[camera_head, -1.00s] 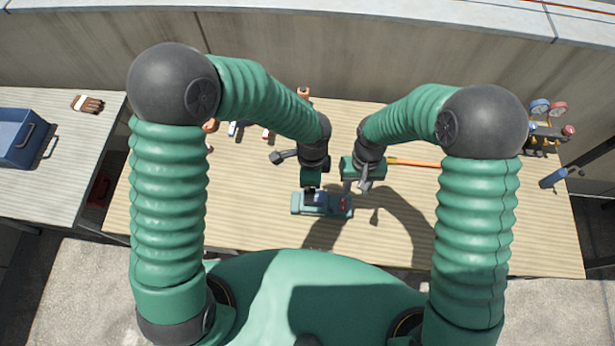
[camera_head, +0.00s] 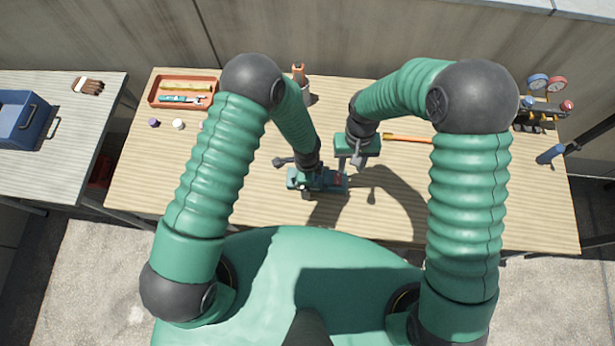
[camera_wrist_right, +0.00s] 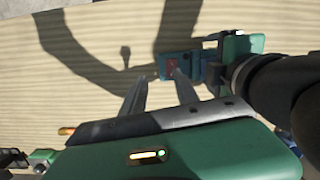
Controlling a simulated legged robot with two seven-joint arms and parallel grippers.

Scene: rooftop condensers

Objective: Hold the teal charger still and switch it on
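The teal charger (camera_head: 330,185) lies on the wooden bench in front of me. In the right wrist view, the charger (camera_wrist_right: 192,66) has a red switch (camera_wrist_right: 172,66) at its left end. My left gripper (camera_head: 306,184) is down at the charger's left part. Its wrist hides much of the charger, and its fingers are too hidden to show their grip. My right gripper (camera_head: 350,163) is above and right of the charger. In the right wrist view, its fingers (camera_wrist_right: 160,80) are apart and empty, with one tip appearing close to the red switch; contact cannot be told.
An orange tray (camera_head: 153,97) with tools stands at the back left. A gauge set (camera_head: 545,105) stands at the far right. The bench right of the charger is clear.

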